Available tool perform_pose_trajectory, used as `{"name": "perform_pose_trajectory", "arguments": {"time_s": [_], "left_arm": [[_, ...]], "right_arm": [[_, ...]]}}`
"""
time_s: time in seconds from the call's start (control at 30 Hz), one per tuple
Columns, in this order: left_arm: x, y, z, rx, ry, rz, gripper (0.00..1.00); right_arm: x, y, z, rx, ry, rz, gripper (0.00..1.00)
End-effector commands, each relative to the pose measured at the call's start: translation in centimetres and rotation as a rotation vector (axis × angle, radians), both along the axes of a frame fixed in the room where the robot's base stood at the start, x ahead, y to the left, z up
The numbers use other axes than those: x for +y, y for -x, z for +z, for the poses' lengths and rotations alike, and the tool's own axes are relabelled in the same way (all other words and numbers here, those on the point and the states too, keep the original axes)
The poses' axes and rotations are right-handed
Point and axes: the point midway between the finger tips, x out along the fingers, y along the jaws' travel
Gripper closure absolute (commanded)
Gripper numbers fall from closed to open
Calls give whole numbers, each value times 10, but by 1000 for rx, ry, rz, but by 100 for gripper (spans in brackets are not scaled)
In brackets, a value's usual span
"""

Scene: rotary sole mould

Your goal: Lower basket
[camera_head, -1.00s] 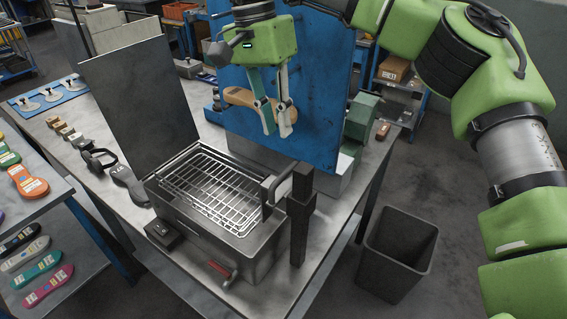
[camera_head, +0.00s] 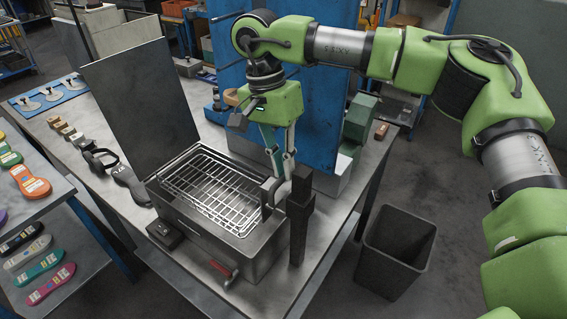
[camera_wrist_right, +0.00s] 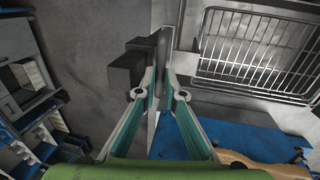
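The wire basket (camera_head: 212,188) sits level in the mouth of the grey metal tank (camera_head: 195,222) on the bench. It also shows in the right wrist view (camera_wrist_right: 262,50). The basket's handle (camera_head: 269,188) stands up at its right end beside a black post (camera_head: 299,215). My right gripper (camera_head: 285,177) points down at the handle. In the right wrist view its fingertips (camera_wrist_right: 160,76) are close together at the handle's bar, but whether they grip it is unclear. My left gripper is not in view.
A dark upright panel (camera_head: 140,100) stands behind the tank and a blue panel (camera_head: 235,120) behind my gripper. A red-handled lever (camera_head: 222,268) is on the tank's front. A black bin (camera_head: 395,250) stands on the floor at right. Several shoe soles lie on the left shelves.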

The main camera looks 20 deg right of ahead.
Motion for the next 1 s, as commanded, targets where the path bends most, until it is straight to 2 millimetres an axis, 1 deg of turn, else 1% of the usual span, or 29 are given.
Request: {"name": "perform_pose_trajectory", "arguments": {"time_s": [0.13, 0.23, 0.27, 0.5, 0.6, 0.7, 0.8, 1.0], "left_arm": [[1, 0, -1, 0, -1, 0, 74], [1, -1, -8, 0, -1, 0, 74], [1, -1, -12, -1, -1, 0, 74], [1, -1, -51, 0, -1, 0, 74], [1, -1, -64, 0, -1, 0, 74], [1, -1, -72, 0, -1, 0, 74], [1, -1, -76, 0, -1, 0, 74], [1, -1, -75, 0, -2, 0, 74]], "right_arm": [[0, 0, -1, 1, 1, 0, 100], [0, 0, -10, 2, 0, 0, 100], [0, 1, -16, 4, 0, 0, 100], [0, 1, -69, 5, 2, 0, 100], [0, 0, -87, 4, 1, 0, 100], [0, 0, -100, 4, 1, 0, 100], [0, 0, -105, 4, 0, 0, 100], [0, 0, -106, 4, 2, 0, 100]]}}
